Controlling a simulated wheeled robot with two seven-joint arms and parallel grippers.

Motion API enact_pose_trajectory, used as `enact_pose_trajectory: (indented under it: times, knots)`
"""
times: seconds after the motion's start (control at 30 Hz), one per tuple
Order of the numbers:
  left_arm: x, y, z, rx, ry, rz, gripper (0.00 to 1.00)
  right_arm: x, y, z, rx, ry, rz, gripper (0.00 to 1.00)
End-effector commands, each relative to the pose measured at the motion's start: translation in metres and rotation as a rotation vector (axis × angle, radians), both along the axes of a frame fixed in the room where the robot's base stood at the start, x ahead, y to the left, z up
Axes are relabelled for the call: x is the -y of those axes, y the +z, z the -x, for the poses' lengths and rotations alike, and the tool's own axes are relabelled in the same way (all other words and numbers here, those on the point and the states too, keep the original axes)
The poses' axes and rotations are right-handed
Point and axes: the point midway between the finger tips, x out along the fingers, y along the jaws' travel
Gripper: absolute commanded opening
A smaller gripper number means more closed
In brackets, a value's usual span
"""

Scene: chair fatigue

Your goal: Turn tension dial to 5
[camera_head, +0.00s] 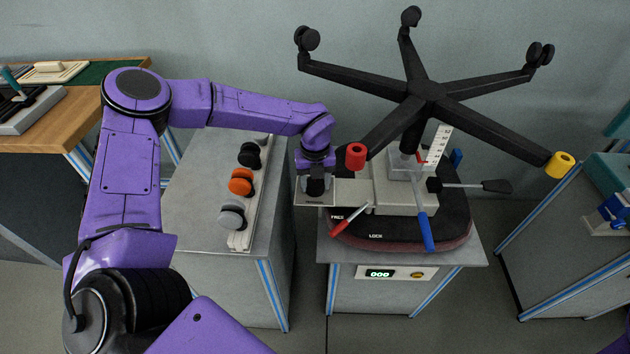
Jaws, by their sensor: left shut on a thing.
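The upturned chair mechanism (385,190) is a pale block on the dark seat (455,222). My left gripper (316,193) points down at the left end of this block, beside the red-capped caster leg. It is shut on what appears to be the tension dial, which is mostly hidden under the gripper. A pale plate (303,200) shows around the fingers. I cannot read any dial number. My right gripper is out of view.
The black five-legged chair base (428,90) spreads above the mechanism. A red lever (349,219), a blue lever (424,222) and a black lever (480,186) stick out. A side cabinet (195,185) at left carries black, orange and grey knobs (241,182). A small display (380,273) is in front.

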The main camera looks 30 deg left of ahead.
Motion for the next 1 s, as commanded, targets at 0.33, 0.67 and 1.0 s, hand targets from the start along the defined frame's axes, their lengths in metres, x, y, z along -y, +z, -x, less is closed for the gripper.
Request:
enact_pose_trajectory:
  times: [0.33,0.67,1.0]
  knots:
    - [0.000,0.002,0.000,-0.001,-0.144,0.000,0.24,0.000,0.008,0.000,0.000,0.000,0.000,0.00]
    - [0.000,0.003,0.000,0.000,-0.443,0.000,0.24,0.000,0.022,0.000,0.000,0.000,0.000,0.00]
    - [0.000,0.003,0.000,0.000,-0.766,0.000,0.24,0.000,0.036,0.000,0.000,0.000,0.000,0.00]
